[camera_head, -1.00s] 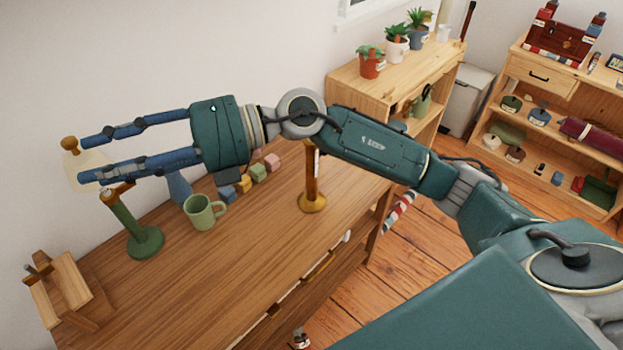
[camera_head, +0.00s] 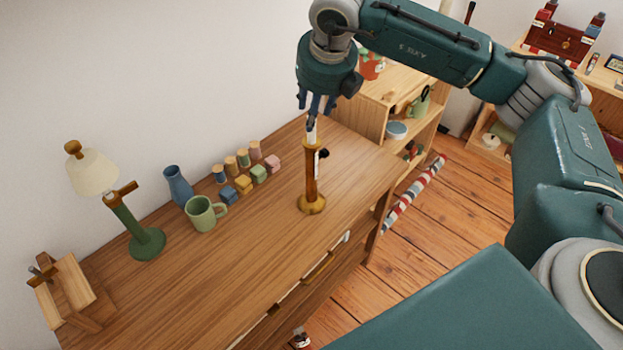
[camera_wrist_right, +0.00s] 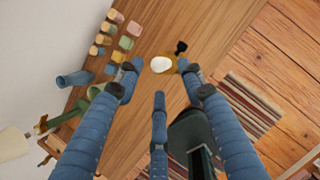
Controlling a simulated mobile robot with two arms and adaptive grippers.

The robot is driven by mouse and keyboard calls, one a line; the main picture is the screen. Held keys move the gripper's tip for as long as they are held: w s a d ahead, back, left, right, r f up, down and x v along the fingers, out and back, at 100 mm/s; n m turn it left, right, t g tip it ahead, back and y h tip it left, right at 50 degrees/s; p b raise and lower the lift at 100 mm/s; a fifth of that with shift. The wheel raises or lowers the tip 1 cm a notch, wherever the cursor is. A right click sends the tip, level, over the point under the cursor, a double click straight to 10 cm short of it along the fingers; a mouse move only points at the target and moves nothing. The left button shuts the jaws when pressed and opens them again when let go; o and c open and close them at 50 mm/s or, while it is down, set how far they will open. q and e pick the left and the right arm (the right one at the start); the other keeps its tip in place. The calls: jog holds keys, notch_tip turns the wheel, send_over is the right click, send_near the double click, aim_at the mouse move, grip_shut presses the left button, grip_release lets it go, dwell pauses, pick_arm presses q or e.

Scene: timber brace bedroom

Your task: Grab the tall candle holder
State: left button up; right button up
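The tall candle holder (camera_head: 312,182) stands upright on the wooden dresser top near its right end. It has a golden-brown stem, a round base and a white candle (camera_head: 311,134) at its top. A small black part (camera_head: 322,155) sticks out at its upper side. My right gripper (camera_head: 316,107) points down just above the candle. In the right wrist view the gripper (camera_wrist_right: 158,84) is open, its fingers spread, with the white candle top (camera_wrist_right: 160,64) ahead between the two outer fingertips. I see no grip on it. My left gripper is not in view.
A green mug (camera_head: 202,214), a blue vase (camera_head: 178,186), a green lamp (camera_head: 147,243) and several small coloured blocks (camera_head: 243,183) stand left on the dresser (camera_head: 235,270). A shelf (camera_head: 375,120) with plants is behind on the right. The dresser's front middle is clear.

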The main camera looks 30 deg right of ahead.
jog(key=p+x, duration=0.3)
jog(key=x, duration=0.2)
jog(key=shift+d+f, duration=0.15)
jog(key=shift+f, duration=0.15)
jog(key=shift+w+f, duration=0.2)
jog(key=shift+f, duration=0.15)
grip_shut()
jog(key=shift+r, duration=0.1)
